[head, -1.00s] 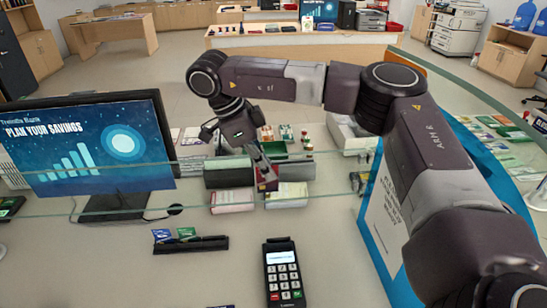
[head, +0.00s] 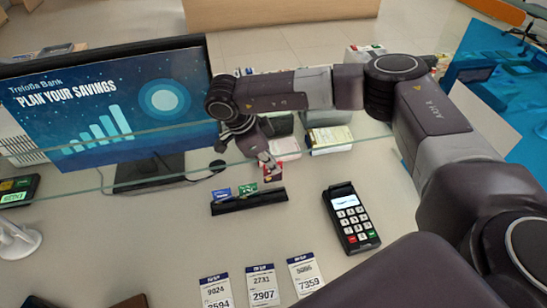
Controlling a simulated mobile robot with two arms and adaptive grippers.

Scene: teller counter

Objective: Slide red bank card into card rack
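The black card rack (head: 252,204) lies on the counter in the middle of the head view. A blue card (head: 221,193) and a green card (head: 248,189) stand in its left and middle part. My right gripper (head: 268,164) points down just behind the rack's right end, from the picture's viewpoint. It is shut on the red bank card (head: 273,178), whose lower part shows below the fingertips. The red card appears close to the rack's right end; whether it touches the rack I cannot tell. My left gripper is out of view.
A monitor (head: 110,105) stands at the left, and a glass screen edge crosses the view. A card terminal (head: 351,217) is right of the rack. Queue tickets (head: 263,287) lie in front. Paper stacks (head: 330,140) stand behind.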

